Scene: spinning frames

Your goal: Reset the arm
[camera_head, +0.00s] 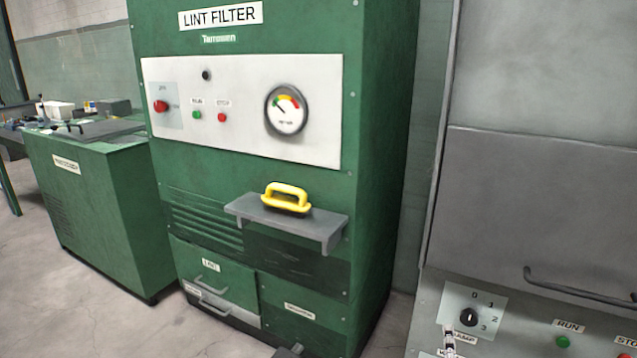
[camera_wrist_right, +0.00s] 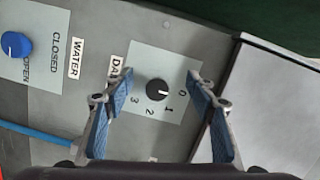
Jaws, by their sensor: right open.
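My right gripper (camera_wrist_right: 163,82) is open and empty in the right wrist view, its blue-padded fingers spread. A black rotary knob (camera_wrist_right: 157,89) with marks 0 to 3 shows between the fingers; neither finger appears to touch it. Its white mark points toward the 0 and 1 side, the exact setting unclear. In the head view the same knob (camera_head: 468,317) is on the grey machine's panel at lower right. A small striped piece below it, perhaps my right fingertip, covers part of a label. My left gripper is not in view.
The green lint filter cabinet (camera_head: 384,150) stands in the middle, with a yellow handle (camera_head: 287,196) on its grey shelf (camera_head: 325,225). The grey machine (camera_head: 540,190) has a long bar handle (camera_head: 575,290). A blue knob (camera_wrist_right: 16,44) is beside the water label. Floor (camera_head: 40,265) is bare at left.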

